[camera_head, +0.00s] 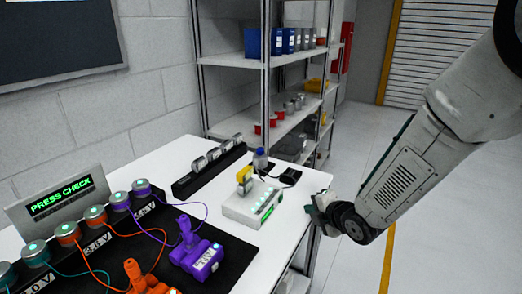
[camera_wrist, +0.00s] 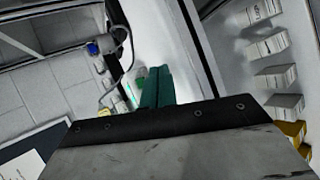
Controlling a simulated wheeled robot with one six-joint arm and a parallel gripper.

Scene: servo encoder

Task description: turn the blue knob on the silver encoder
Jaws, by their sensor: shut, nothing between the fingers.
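The silver encoder (camera_head: 260,162) stands upright near the far right part of the white table, with the blue knob (camera_head: 260,151) on top. The blue knob also shows in the wrist view (camera_wrist: 93,48), at upper left, with the silver encoder body (camera_wrist: 116,37) beside it. My gripper (camera_head: 312,211) is low at the table's right edge, to the right of and nearer than the encoder, and apart from it. In the wrist view its green fingers (camera_wrist: 156,86) are together with nothing between them. My wrist hides much of the lower wrist view.
A small black box (camera_head: 290,176) lies right of the encoder. A black rack (camera_head: 208,170) is behind left. Purple and orange tools occupy the left front. Shelving (camera_head: 232,62) stands behind.

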